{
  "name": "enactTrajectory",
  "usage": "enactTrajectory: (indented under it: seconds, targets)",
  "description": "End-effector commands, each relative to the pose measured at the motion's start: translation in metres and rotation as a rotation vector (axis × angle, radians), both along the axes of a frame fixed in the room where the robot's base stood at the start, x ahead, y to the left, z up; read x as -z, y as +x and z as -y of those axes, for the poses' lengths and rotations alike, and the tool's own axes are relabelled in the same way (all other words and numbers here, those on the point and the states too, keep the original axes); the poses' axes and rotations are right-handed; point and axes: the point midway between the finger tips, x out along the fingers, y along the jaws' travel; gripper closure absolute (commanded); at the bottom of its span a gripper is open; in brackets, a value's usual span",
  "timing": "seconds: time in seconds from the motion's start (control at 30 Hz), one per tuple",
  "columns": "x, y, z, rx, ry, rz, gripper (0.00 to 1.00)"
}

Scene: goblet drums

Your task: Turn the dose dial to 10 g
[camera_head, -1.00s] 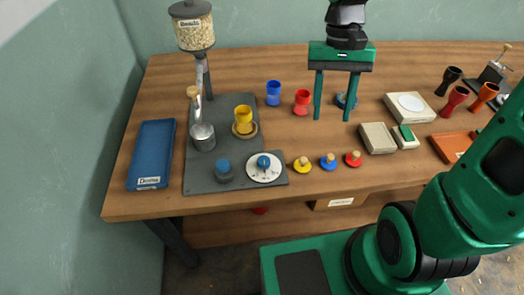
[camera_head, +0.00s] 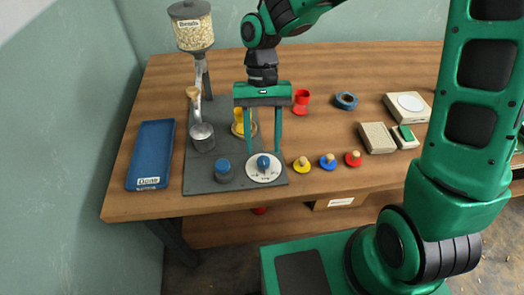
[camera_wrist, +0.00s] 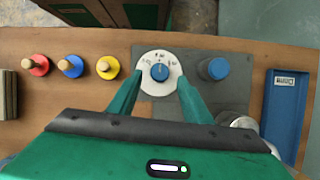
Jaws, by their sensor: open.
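The dose dial (camera_head: 264,168) is a white disc with dark marks and a blue knob (camera_head: 264,162), on the front right of the grey base plate (camera_head: 203,184). It also shows in the wrist view, where the knob (camera_wrist: 160,72) lies between the fingertips. The marks are too small to read surely. My gripper (camera_head: 264,150) is open, pointing down above the dial, with one finger on either side of the knob. I cannot tell whether the fingers touch the dial.
A blue button on a dark block (camera_head: 223,170) stands just left of the dial. Yellow (camera_head: 303,163), blue (camera_head: 328,161) and red (camera_head: 353,158) knobbed discs lie to the right. A yellow goblet (camera_head: 237,122) is behind my gripper. A metal cup (camera_head: 202,138) stands left.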

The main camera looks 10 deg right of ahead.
Motion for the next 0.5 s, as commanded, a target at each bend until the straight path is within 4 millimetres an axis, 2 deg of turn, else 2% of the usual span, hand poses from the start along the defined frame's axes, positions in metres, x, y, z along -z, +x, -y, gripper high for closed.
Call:
enactTrajectory:
  seconds: [0.2,0.5]
  targets:
    - [0.026,-0.012,-0.001,-0.002,-0.001,-0.003,0.55]
    - [0.034,-0.015,-0.001,-0.001,-0.002,0.0,0.55]
